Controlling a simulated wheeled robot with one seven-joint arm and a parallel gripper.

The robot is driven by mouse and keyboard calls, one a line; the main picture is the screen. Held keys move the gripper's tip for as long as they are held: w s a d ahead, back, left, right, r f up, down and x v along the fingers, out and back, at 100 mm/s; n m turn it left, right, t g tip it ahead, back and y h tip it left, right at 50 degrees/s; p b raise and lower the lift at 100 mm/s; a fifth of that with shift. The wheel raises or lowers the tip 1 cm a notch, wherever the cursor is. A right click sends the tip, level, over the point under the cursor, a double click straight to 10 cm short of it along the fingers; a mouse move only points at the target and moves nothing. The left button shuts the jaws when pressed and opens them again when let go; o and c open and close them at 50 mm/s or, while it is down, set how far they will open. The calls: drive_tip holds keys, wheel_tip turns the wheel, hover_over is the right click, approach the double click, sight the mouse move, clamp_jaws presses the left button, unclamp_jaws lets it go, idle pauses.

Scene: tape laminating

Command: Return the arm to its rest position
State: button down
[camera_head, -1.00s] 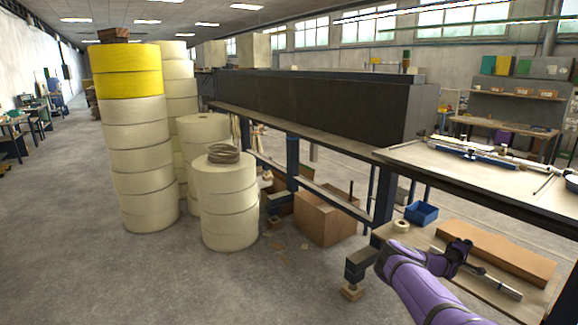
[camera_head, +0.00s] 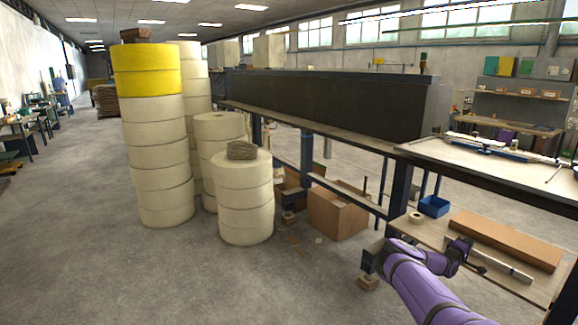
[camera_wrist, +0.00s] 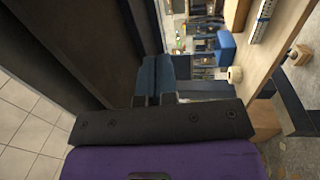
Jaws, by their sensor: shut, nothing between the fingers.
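My purple arm (camera_head: 425,275) reaches in from the lower right of the head view, its dark wrist bent over the low wooden shelf. My gripper (camera_wrist: 156,99) shows in the wrist view as two dark fingertips close together beyond a dark bar. It is shut and empty. In the head view the fingertips are small and hard to make out against the shelf. No rest stand or marker for the arm shows.
The wooden shelf (camera_head: 508,274) holds a long cardboard box (camera_head: 505,240), a blue bin (camera_head: 434,206) and a tape roll (camera_head: 416,218). A workbench top (camera_head: 480,160) stands above it. Cream rolls (camera_head: 244,205) are stacked left of centre.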

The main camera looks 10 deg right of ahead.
drive_tip(key=s+r+m+g, duration=0.3)
drive_tip(key=r+m+g, duration=0.1)
drive_tip(key=r, duration=0.6)
drive_tip(key=s+r+m+g, duration=0.2)
drive_tip(key=r+m+g, duration=0.2)
drive_tip(key=r, duration=0.5)
drive_tip(key=s+a+r+m+g+y, duration=0.3)
drive_tip(key=s+a+r+m+y, duration=0.35)
drive_tip(key=r, duration=0.55)
drive_tip(key=s+a+r+n+t+y, duration=0.15)
drive_tip(key=s+a+r, duration=0.35)
drive_tip(key=a, duration=0.6)
drive_tip(key=s+a+r+n+t+y, duration=0.1)
drive_tip(key=s+a+r+t+y, duration=0.25)
drive_tip(key=a, duration=0.75)
drive_tip(key=s+a+r+n+y, duration=0.2)
drive_tip(key=s+a+r, duration=0.4)
drive_tip(key=a, duration=0.4)
drive_tip(key=s+a+r+n+t+y, duration=0.1)
drive_tip(key=s+a+n+t+y, duration=0.1)
drive_tip(key=s+a, duration=0.7)
drive_tip(key=s+a+r+n+t+y, duration=0.1)
drive_tip(key=s+a+n+y, duration=0.1)
drive_tip(key=s+a, duration=0.7)
drive_tip(key=a+n, duration=0.1)
drive_tip(key=a, duration=0.2)
drive_tip(key=shift+s+r+n+t+y, duration=0.3)
drive_tip(key=shift+r+n+t+y, duration=0.05)
drive_tip(key=shift+r+n+t, duration=0.05)
